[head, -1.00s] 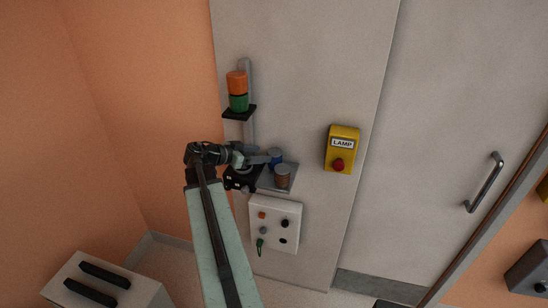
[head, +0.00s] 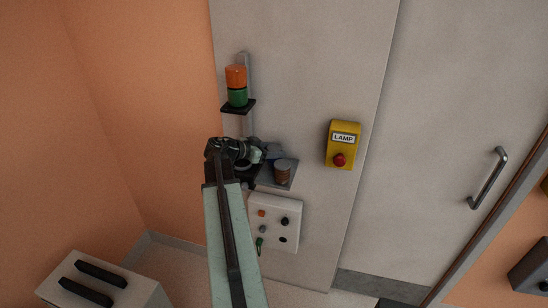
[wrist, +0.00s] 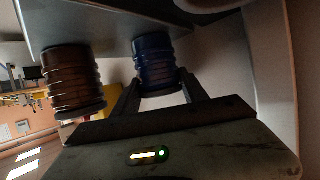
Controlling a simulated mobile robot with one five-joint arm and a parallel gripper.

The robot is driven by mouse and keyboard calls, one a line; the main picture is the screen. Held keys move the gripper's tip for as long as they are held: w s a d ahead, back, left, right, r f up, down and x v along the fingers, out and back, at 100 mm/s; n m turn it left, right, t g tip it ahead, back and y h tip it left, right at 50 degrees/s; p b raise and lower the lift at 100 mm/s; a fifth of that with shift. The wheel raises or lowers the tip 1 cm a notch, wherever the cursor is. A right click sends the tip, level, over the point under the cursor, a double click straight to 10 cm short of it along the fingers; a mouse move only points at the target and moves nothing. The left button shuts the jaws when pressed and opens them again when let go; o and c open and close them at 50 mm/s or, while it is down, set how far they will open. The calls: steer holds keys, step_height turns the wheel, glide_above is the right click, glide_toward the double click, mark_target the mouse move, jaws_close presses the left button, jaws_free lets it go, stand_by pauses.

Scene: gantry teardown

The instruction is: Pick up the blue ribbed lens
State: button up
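The blue ribbed lens (wrist: 156,58) stands on a small grey shelf (wrist: 100,18), which appears upside down in the wrist view. My gripper (wrist: 160,82) is open, with one finger on each side of the lens's near end and a narrow gap showing at each side. In the head view my gripper (head: 271,152) is at the shelf and hides the blue lens. A brown ribbed lens (wrist: 72,80) stands beside the blue one; it also shows in the head view (head: 282,172).
A signal tower with orange and green lenses (head: 237,88) stands on a bracket above the shelf. A yellow LAMP box (head: 342,145) with a red button is on the panel to the right. A white control box (head: 274,222) hangs below the shelf.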

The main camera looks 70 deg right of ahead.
mark_target(274, 148)
steer(key=c, duration=0.4)
steer(key=shift+c, duration=0.2)
steer(key=shift+r, duration=0.1)
steer(key=shift+r+p, duration=0.25)
steer(key=shift+p, duration=0.05)
step_height(274, 148, up, 3)
steer(key=p, duration=0.3)
steer(key=w+a, duration=1)
steer(key=a, duration=0.4)
steer(key=shift+w+a, duration=0.25)
steer(key=shift+a, duration=0.15)
